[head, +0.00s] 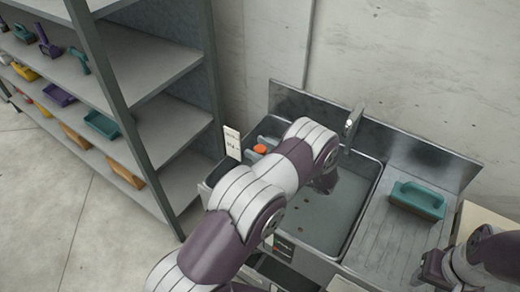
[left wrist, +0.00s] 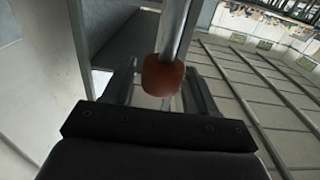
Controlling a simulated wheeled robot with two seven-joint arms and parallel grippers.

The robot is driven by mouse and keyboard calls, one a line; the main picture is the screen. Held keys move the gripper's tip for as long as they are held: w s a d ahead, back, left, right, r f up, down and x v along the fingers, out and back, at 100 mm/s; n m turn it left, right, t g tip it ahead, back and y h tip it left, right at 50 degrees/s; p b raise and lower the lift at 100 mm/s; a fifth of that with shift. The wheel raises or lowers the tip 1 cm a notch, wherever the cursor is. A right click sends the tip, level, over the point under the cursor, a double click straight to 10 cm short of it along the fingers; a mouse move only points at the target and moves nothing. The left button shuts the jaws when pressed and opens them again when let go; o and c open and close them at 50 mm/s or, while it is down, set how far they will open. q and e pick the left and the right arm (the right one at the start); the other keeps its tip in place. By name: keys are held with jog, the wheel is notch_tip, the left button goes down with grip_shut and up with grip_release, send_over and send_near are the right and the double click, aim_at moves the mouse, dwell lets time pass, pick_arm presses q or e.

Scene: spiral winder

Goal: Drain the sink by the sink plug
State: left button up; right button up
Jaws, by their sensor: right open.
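The metal sink basin (head: 372,178) stands at the middle right against the wall, with grey water and a few brown bits in it. In the left wrist view a red-brown knob (left wrist: 163,76) on a metal rod, probably the sink plug's handle, shows between the spread fingers of my left gripper (left wrist: 160,88). I cannot tell whether they touch it. My right gripper (head: 438,268) is open and empty at the lower right.
A faucet (head: 353,122) rises behind the basin. A teal caddy (head: 417,200) stands on the ribbed drainboard (head: 385,235) right of it. An orange cap (head: 260,149) and a white card (head: 232,143) are at the left end. Shelves (head: 150,75) with tools stand further left.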

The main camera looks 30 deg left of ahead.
pick_arm(q)
jog(key=d+b, duration=0.3)
jog(key=d, duration=0.9)
jog(key=shift+s+d+b, duration=0.35)
jog(key=shift+s, duration=0.1)
dwell(6.3)
